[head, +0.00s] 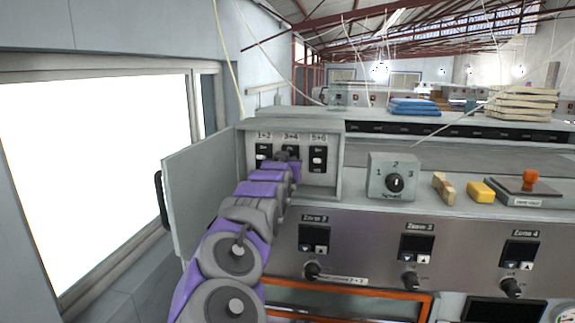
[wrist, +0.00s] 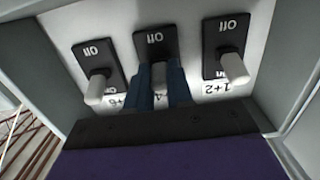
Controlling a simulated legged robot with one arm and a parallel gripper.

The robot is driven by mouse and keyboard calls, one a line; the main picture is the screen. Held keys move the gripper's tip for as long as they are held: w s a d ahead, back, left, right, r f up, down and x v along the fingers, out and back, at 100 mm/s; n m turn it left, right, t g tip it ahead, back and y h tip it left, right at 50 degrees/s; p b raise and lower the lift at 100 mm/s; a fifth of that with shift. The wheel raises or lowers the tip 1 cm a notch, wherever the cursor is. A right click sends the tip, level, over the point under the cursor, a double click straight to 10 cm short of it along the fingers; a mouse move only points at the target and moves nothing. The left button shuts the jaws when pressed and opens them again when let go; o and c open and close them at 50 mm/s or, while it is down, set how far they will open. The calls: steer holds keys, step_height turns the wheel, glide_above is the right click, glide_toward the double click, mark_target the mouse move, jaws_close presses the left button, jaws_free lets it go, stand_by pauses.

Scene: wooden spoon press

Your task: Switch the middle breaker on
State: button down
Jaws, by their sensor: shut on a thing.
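The middle breaker, labelled 3+4, shows in the wrist view (wrist: 155,42) as a black plate marked "Off". In the head view its top (head: 291,149) shows behind my gripper. My gripper (wrist: 160,75) has its two blue fingers either side of the middle breaker's pale lever and is shut on it. In the head view my gripper (head: 291,160) reaches into the open breaker box (head: 341,165). The fingers hide most of the lever, so I cannot tell its position. The wrist view is upside down.
Breakers 1+2 (wrist: 228,48) and 5+6 (wrist: 98,68) flank the middle one closely, with white levers sticking out. The box door (head: 200,190) stands open at left. A rotary knob (head: 395,182) and a yellow block (head: 481,192) are to the right.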

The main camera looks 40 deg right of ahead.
steer(key=shift+w+r+g+y, duration=0.1)
steer(key=shift+r+g+y, duration=0.05)
steer(key=shift+g+y, duration=0.75)
steer(key=shift+d, duration=0.1)
steer(key=shift+y, duration=0.3)
steer(key=c, duration=1.1)
jaws_free()
steer(key=shift+o, duration=0.5)
steer(key=shift+w, duration=0.25)
steer(key=shift+s+d, duration=0.1)
steer(key=shift+d, duration=0.05)
steer(key=shift+r, duration=0.1)
